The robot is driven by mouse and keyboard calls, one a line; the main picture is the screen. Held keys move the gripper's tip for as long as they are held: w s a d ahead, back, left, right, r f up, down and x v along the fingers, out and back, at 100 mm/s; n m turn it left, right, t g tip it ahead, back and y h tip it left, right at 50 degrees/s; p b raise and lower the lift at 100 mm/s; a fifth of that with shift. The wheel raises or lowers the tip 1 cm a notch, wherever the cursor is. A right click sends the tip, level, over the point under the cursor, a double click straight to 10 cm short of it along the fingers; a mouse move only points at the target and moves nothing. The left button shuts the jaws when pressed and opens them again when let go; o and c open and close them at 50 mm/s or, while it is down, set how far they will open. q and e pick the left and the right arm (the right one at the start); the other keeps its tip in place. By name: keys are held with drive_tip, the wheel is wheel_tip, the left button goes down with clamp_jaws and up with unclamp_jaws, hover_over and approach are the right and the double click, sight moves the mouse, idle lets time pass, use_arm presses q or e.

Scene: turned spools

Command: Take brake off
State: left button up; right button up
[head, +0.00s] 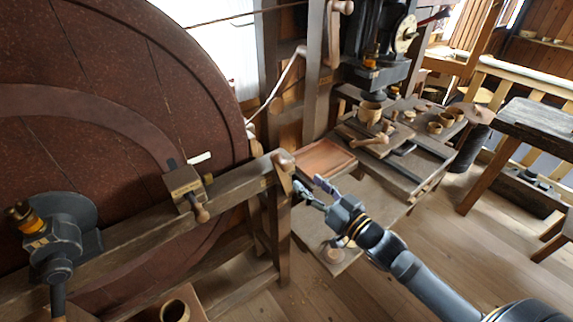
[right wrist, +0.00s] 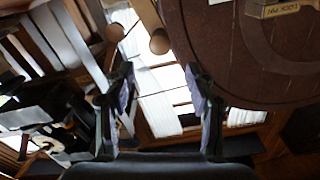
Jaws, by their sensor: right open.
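A big dark red wheel (head: 110,110) stands behind a wooden beam (head: 130,235) at the left. A wooden knob (head: 283,160) sits at the beam's right end; I cannot tell for sure that it belongs to the brake. A block with a small label and a wooden handle (head: 184,186) is on the beam near the wheel's rim. My right gripper (head: 308,190) is open and empty, just right of the beam's end. In the right wrist view my right gripper (right wrist: 160,75) has its fingers apart, with two wooden knobs (right wrist: 159,42) beyond them.
A low bench with a shallow wooden tray (head: 325,159) stands behind my right gripper. A workbench (head: 425,160) with wooden cups and tools is further right. Bare floor (head: 455,245) lies at the right.

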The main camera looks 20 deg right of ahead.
sight(290, 167)
drive_tip(key=b+x, duration=0.7)
drive_tip(key=x, duration=0.2)
drive_tip(key=shift+w, duration=0.2)
drive_tip(key=shift+w+a+f, duration=0.1)
drive_tip(key=shift+w+a, duration=0.15)
drive_tip(key=shift+w, duration=0.3)
clamp_jaws()
